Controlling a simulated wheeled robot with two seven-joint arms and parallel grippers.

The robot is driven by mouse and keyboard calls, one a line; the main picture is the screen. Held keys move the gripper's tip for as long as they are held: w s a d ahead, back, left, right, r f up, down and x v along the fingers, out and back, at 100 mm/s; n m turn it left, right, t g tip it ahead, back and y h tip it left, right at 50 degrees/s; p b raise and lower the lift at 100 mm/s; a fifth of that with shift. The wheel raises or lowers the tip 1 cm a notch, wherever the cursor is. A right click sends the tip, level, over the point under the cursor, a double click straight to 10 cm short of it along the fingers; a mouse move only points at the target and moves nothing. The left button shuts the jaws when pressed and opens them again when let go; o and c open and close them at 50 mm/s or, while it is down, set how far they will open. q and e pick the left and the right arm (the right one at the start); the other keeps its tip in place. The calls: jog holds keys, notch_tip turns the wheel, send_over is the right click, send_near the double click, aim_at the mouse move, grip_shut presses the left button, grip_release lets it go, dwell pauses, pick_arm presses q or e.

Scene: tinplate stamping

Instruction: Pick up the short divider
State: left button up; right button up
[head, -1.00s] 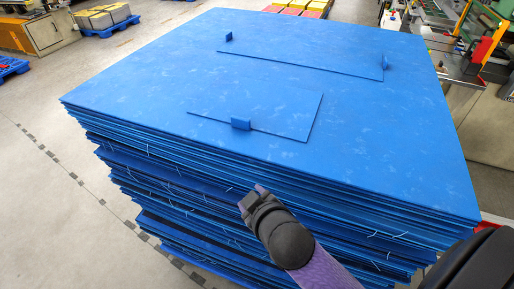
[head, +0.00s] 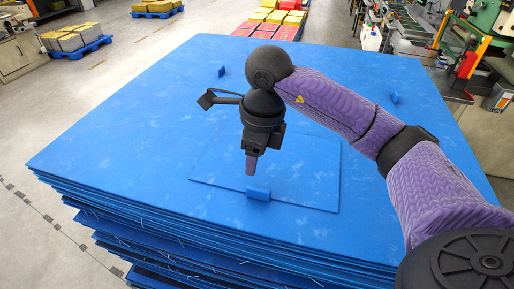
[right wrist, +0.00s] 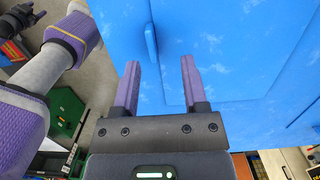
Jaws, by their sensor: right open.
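The short divider (head: 312,170) is a thin blue panel with one upright blue tab (head: 258,194) at its near edge. It lies flat on top of the blue stack, partly hidden by my right arm. My right gripper (head: 251,171) points down just above and behind the tab, open and empty. In the right wrist view, the tab (right wrist: 150,42) shows just beyond the gap between the open fingers (right wrist: 159,62), nearer the left finger. The divider (right wrist: 235,50) also fills much of that view. I cannot make out my left gripper.
The blue stack (head: 110,150) has a wide flat top with free room on the left. Blue tabs at the back left (head: 221,70) and back right (head: 395,98) belong to a longer panel, mostly hidden by my arm. Pallets of boxes (head: 270,22) and machinery stand beyond.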

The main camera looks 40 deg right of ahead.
aim_at(259, 189)
jog(key=s+f, duration=0.2)
jog(key=s, duration=0.1)
jog(key=shift+s+p, duration=0.25)
jog(key=shift+p, duration=0.1)
jog(key=shift+w+f+p, duration=0.2)
jog(key=shift+f+p, duration=0.1)
jog(key=shift+f, duration=0.8)
jog(key=shift+w+a+f, duration=0.1)
jog(key=shift+w+f, duration=0.3)
jog(key=shift+f, duration=0.2)
jog(key=shift+w+f, duration=0.4)
jog(key=shift+f, duration=0.2)
jog(key=shift+s, duration=0.35)
jog(key=shift+w, duration=0.25)
jog(key=c, duration=0.7)
pick_arm(q)
jog(key=s, duration=0.1)
jog(key=s+r, duration=0.1)
jog(key=shift+s+r, duration=0.2)
jog(key=shift+s, duration=0.15)
pick_arm(e)
jog(key=shift+s, duration=0.1)
grip_shut()
